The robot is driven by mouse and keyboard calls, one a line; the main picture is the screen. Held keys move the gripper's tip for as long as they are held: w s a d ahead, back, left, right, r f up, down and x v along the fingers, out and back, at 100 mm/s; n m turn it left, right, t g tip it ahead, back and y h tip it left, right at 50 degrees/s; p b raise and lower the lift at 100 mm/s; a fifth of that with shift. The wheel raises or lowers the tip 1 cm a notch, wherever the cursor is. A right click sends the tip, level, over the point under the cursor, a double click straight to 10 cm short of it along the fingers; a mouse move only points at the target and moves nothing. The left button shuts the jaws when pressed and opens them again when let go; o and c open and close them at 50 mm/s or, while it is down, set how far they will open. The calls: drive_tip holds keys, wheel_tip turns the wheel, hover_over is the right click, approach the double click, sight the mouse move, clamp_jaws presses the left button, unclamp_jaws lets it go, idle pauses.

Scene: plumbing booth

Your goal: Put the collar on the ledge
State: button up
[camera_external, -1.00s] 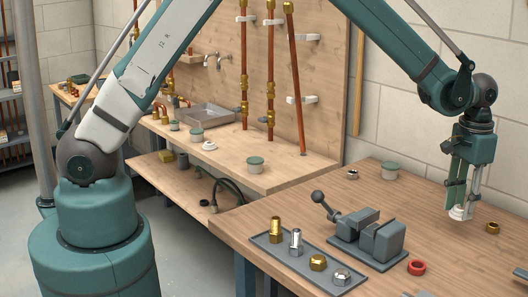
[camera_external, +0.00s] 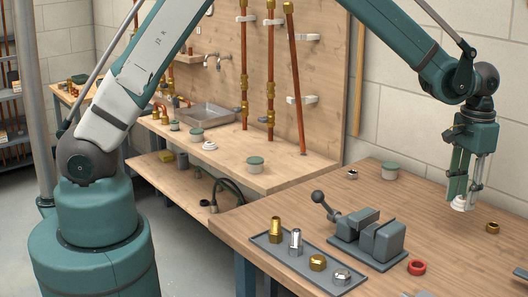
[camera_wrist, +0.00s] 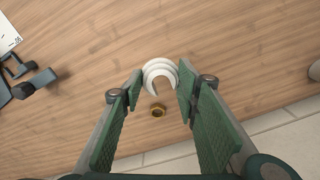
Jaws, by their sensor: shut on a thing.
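The collar appears to be the white stepped ring (camera_external: 459,204) between the fingertips of my gripper (camera_external: 465,195). My gripper is shut on it and holds it above the right part of the near workbench. In the wrist view the white ring (camera_wrist: 160,68) sits between the two green finger pads of my gripper (camera_wrist: 159,88), with an open side toward the camera. A small wooden ledge (camera_external: 203,57) juts from the back panel in the external view, near a tap; I cannot tell for sure that it is the task's ledge.
The near bench (camera_external: 290,210) carries a grey vise (camera_external: 370,235), a tray of fittings (camera_external: 268,253), a red ring (camera_external: 416,267), a brass nut (camera_external: 492,227) and a lidded pot (camera_external: 390,171). The far bench (camera_external: 225,170) holds pots and another white stepped part (camera_external: 209,145). Copper pipes (camera_external: 270,80) stand on the panel.

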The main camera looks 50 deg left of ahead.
drive_tip(key=shift+a, duration=0.1)
drive_tip(key=w+a+f+n+b, duration=0.1)
drive_tip(key=w+a+n, duration=0.2)
drive_tip(key=a, duration=1.2)
drive_tip(key=w+a+n, duration=0.3)
drive_tip(key=w+a, duration=0.1)
drive_tip(key=a, duration=1.1)
drive_tip(key=w+a+f+n+b, duration=0.1)
drive_tip(key=w+a+n, duration=0.2)
drive_tip(key=a, duration=1.2)
drive_tip(key=n+b, duration=0.2)
drive_tip(key=n, duration=0.8)
hover_over(243, 161)
wheel_tip(243, 161, down, 2)
drive_tip(key=shift+w+a+f, duration=0.1)
drive_tip(key=shift+a+f, duration=0.05)
drive_tip(key=shift+f, duration=0.05)
drive_tip(key=shift+f+b, duration=0.6)
drive_tip(key=shift+f, duration=2.55)
drive_tip(key=shift+f, duration=0.1)
drive_tip(key=shift+f, duration=1.8)
